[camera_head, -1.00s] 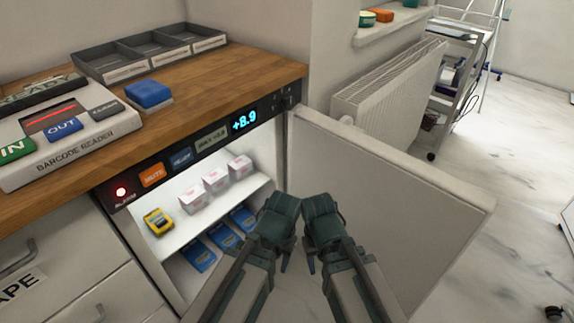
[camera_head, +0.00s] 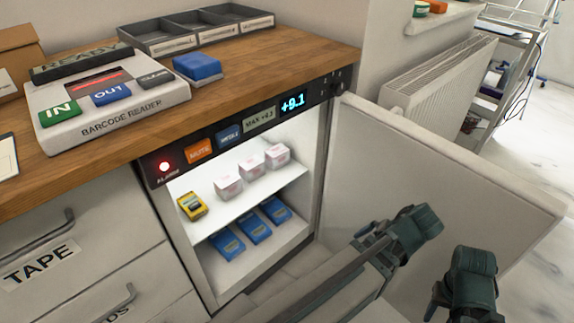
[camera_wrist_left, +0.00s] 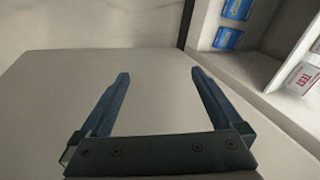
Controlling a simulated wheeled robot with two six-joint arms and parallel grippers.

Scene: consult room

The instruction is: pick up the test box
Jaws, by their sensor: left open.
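White boxes with pink-red print (camera_head: 250,168) stand in a row on the upper shelf of the open fridge; I cannot read which is the test box. A yellow box (camera_head: 191,206) stands at the left of that shelf. Blue boxes (camera_head: 254,228) lie on the lower shelf. My left gripper (camera_head: 408,232) is outside the fridge, by the open door. In the left wrist view its fingers (camera_wrist_left: 159,76) are apart and empty, with a red-marked white box (camera_wrist_left: 301,77) and blue boxes (camera_wrist_left: 232,22) at right. My right gripper (camera_head: 468,280) is farther right; its fingers are unclear.
The fridge door (camera_head: 440,165) stands open to the right. The fridge display (camera_head: 293,102) reads +9.1 and a red light is lit. On the wooden counter (camera_head: 240,85) are a barcode reader (camera_head: 110,112), a blue block (camera_head: 197,68) and a divided tray (camera_head: 195,30).

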